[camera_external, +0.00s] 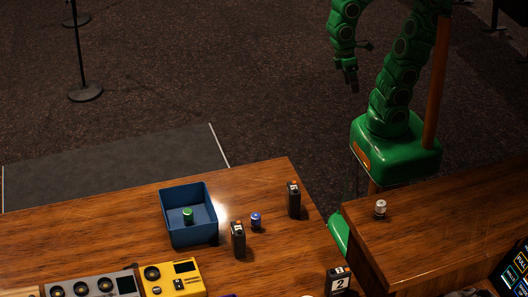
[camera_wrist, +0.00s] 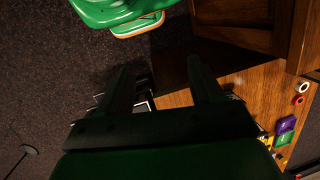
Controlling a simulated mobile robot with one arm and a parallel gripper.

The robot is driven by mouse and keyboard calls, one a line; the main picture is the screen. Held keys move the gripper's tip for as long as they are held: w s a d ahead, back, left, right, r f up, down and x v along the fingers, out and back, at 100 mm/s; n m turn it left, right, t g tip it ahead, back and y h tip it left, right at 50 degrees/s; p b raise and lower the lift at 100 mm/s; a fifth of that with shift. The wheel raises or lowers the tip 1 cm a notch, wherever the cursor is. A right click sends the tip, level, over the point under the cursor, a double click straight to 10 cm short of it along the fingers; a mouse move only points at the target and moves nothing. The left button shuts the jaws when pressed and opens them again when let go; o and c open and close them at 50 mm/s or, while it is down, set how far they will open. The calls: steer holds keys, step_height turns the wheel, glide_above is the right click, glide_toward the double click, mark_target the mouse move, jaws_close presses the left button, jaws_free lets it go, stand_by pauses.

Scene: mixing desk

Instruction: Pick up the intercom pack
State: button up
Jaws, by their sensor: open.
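Several small black packs with orange tops and white labels stand upright on the wooden desk, and I cannot tell which one is the intercom pack. One black pack (camera_external: 293,199) stands near the desk's far right corner. A second black pack (camera_external: 238,240) stands by the blue bin's near right corner. A third black pack (camera_external: 338,281), labelled 2, stands at the front near the gap between the desks. My gripper (camera_external: 351,87) hangs over the floor behind the desk, well away from all the packs. Its two dark fingers (camera_wrist: 160,76) are apart and empty in the wrist view.
A blue bin (camera_external: 174,224) holds a green cylinder (camera_external: 188,215). A blue cylinder (camera_external: 256,220) stands between two packs. A yellow box (camera_external: 172,281) lies at the front. A white-topped cylinder (camera_external: 380,207) stands on the right desk (camera_external: 440,225). A stand (camera_external: 85,92) is on the floor.

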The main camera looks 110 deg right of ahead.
steer(key=w+a+m+y, duration=0.4)
steer(key=w+a, duration=0.3)
steer(key=a, duration=0.1)
steer(key=m+t+y, duration=0.4)
steer(key=m+y, duration=0.4)
steer(key=m, duration=0.7)
glide_above(294, 186)
steer(key=d, duration=0.5)
step_height(294, 186, down, 20)
steer(key=s, duration=0.1)
steer(key=shift+n, duration=0.3)
steer(key=shift+r+x, duration=0.15)
steer(key=shift+x, duration=1.2)
steer(key=shift+r+x, duration=0.2)
steer(key=shift+x, duration=1.2)
steer(key=shift+w+x, duration=0.2)
steer(key=shift+x, duration=1.1)
steer(key=shift+c, duration=0.3)
